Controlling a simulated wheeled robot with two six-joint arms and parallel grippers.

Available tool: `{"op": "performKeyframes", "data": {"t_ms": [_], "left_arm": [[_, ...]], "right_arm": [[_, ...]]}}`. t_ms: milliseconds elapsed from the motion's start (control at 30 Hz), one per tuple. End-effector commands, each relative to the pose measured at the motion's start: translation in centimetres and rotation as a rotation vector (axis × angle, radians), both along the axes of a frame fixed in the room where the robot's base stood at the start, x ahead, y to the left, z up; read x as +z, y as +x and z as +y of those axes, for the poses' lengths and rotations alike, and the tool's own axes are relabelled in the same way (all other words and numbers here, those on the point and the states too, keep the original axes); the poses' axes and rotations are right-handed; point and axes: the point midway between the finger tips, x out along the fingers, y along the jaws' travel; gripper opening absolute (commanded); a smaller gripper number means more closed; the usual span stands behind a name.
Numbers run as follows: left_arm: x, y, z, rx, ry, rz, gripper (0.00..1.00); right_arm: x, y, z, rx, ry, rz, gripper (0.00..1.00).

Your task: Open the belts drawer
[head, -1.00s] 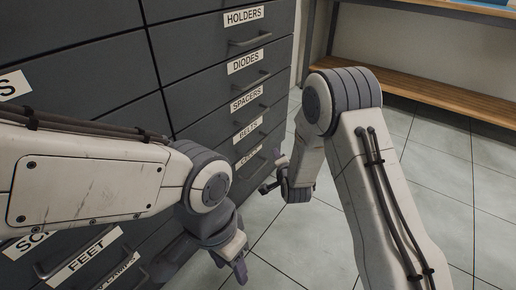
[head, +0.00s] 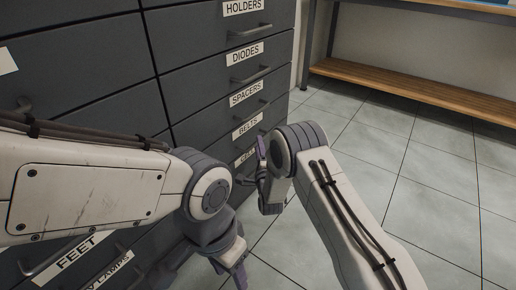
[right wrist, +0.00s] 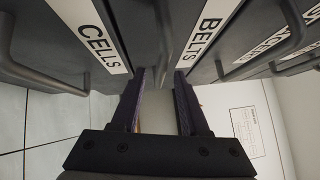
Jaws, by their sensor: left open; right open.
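The belts drawer is a dark grey front with a white BELTS label (head: 247,126) low in the right column, and it looks flush with its neighbours. In the right wrist view the BELTS label (right wrist: 208,32) is close, with the drawer's dark bar handle (right wrist: 165,40) to its left. My right gripper (head: 261,163) is open at the cabinet front. In its wrist view the fingertips (right wrist: 160,76) straddle the line of that handle; contact is not clear. In the head view my right gripper partly covers this handle. My left gripper (head: 238,268) is open and empty, lower down.
The CELLS label (right wrist: 92,36) and its handle (right wrist: 40,78) lie beside the belts drawer. The SPACERS drawer (head: 246,93) is above it. A wooden-shelved bench (head: 420,90) stands at the back right. The tiled floor (head: 430,190) between is clear.

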Motion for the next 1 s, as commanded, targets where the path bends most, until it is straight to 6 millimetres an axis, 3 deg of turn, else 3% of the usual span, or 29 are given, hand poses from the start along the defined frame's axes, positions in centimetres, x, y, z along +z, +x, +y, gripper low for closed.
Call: {"op": "performKeyframes", "data": {"t_ms": [200, 500, 533, 633, 1000], "left_arm": [[-1.2, 0.0, 0.0, 0.000, 0.000, 0.000, 0.50], [-1.2, 0.0, 0.0, 0.000, 0.000, 0.000, 0.50], [-1.2, 0.0, 0.0, 0.000, 0.000, 0.000, 0.50], [-1.2, 0.0, 0.0, 0.000, 0.000, 0.000, 0.50], [-1.2, 0.0, 0.0, 0.000, 0.000, 0.000, 0.50]], "right_arm": [[0.2, 2.1, 0.3, 0.000, 0.000, 0.000, 0.45], [0.4, 2.3, 0.3, 0.000, -0.001, 0.001, 0.45], [0.3, 2.3, 0.3, 0.000, -0.001, 0.001, 0.37], [0.3, 2.3, 0.3, 0.000, -0.001, 0.001, 0.00], [0.3, 2.3, 0.3, 0.000, -0.001, 0.001, 0.00]]}}
